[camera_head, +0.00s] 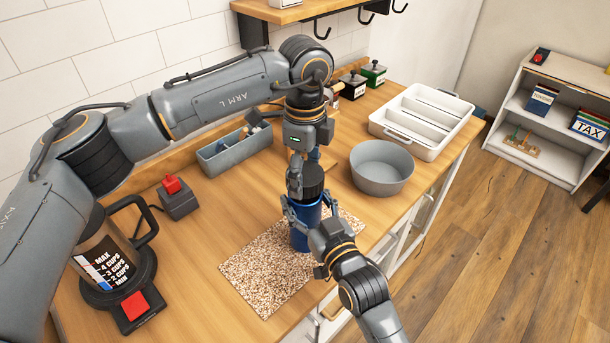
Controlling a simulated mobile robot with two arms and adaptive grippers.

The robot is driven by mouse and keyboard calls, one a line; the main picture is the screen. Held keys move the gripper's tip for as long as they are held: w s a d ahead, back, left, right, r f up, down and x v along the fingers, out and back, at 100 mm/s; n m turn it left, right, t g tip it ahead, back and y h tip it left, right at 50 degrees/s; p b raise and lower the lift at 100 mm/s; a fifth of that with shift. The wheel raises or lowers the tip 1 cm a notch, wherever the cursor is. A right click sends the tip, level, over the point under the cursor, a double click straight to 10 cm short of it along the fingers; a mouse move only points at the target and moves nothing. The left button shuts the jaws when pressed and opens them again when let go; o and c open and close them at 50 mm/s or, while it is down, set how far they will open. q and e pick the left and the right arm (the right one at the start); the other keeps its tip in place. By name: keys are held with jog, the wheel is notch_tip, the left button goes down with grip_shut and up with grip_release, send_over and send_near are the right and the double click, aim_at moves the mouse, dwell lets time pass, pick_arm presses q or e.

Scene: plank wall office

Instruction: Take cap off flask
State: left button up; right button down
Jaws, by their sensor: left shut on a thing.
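A blue flask (304,236) stands upright on the speckled mat (262,272) on the wooden counter. Its black cap (313,183) is at the top of the flask; I cannot see a clear gap between them. My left gripper (296,188) points down from above and is shut on the cap. My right gripper (310,212) comes in from the lower right, with its fingers around the sides of the blue body. It looks shut on the flask. The far side of the flask is hidden.
A grey bowl (382,181) stands right of the flask, with a white divided tray (440,112) behind it. A grey bin (222,161) is at the back left.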

aim_at(305, 173)
pick_arm(q)
jog(key=shift+r, duration=0.1)
jog(key=shift+r, duration=2)
pick_arm(e)
jog(key=shift+f, duration=0.1)
jog(key=shift+c, duration=1)
grip_release()
